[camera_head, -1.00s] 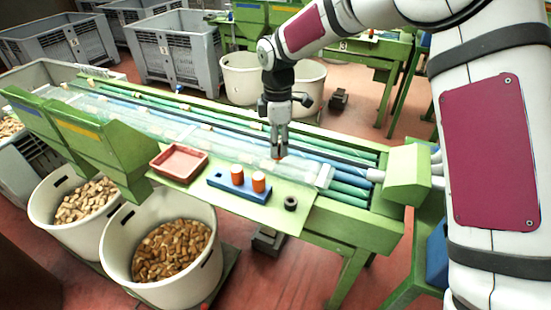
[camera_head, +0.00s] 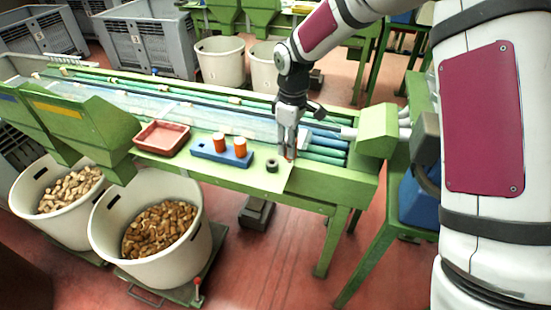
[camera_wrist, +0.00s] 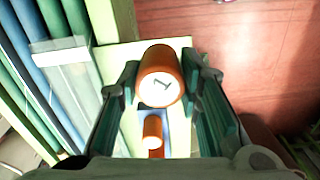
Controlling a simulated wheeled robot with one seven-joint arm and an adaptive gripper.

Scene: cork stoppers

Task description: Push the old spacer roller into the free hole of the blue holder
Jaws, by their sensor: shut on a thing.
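My gripper (camera_head: 289,152) is shut on an orange roller (camera_wrist: 160,80) with a dark mark on its pale end. In the head view only a little orange shows between the fingertips. The gripper is right of the blue holder (camera_head: 205,153), apart from it, over the bench's right part. Two orange rollers, a left one (camera_head: 219,142) and a right one (camera_head: 240,147), stand upright in the holder. The holder's left end is bare, but its hole is too small to make out. In the wrist view, an orange roller (camera_wrist: 152,131) and some blue show beyond the held roller.
A dark ring (camera_head: 272,165) lies on the pale green bench between holder and gripper. A red tray (camera_head: 162,138) sits left of the holder. Conveyor lanes run behind. Bins of corks (camera_head: 160,230) stand in front. A green box (camera_head: 378,130) stands to the right.

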